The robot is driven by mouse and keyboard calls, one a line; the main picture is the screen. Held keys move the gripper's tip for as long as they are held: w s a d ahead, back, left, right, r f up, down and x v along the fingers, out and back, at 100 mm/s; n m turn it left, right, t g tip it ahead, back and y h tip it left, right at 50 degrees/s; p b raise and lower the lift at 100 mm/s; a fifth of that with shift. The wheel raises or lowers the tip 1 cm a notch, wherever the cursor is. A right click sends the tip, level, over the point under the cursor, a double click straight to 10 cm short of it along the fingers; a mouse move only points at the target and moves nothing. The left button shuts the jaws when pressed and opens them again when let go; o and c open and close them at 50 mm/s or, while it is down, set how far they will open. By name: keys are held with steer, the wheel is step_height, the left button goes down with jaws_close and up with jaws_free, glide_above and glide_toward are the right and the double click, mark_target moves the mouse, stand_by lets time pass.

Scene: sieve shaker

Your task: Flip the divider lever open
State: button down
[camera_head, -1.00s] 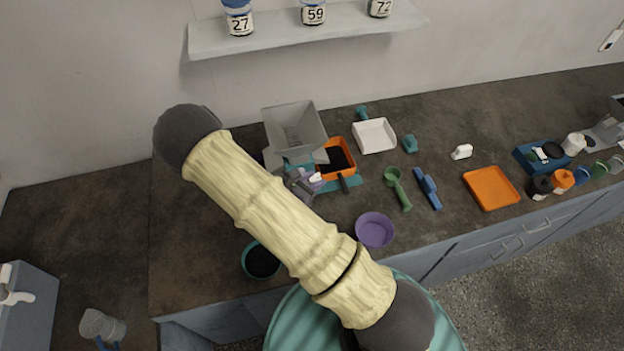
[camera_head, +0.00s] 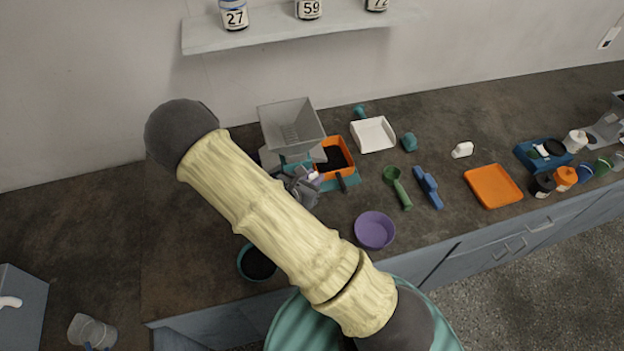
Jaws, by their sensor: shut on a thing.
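The divider is a grey hopper (camera_head: 291,122) on a stand at the back of the counter, left of centre. An orange pan (camera_head: 347,153) with dark material sits under its right side, on a teal base (camera_head: 350,186). My gripper (camera_head: 312,178) is at the front of the divider, below the hopper, beside the orange pan. Its fingers are small in view and shut on a small pale part there, which looks like the lever. My arm and gripper hide most of the divider's lower front, so the lever's position cannot be told.
A purple bowl (camera_head: 375,230) and a dark-filled teal bowl (camera_head: 250,264) stand near the front edge. A white tray (camera_head: 373,135), green scoop (camera_head: 397,186), blue tool (camera_head: 428,187) and orange tray (camera_head: 493,186) lie to the right. A shelf with numbered jars (camera_head: 234,19) hangs above.

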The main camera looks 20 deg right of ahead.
steer(key=shift+w+r, duration=0.1)
steer(key=c, duration=1.3)
jaws_free()
steer(key=b+v, duration=0.3)
steer(key=v, duration=1.4)
steer(key=shift+a, duration=0.1)
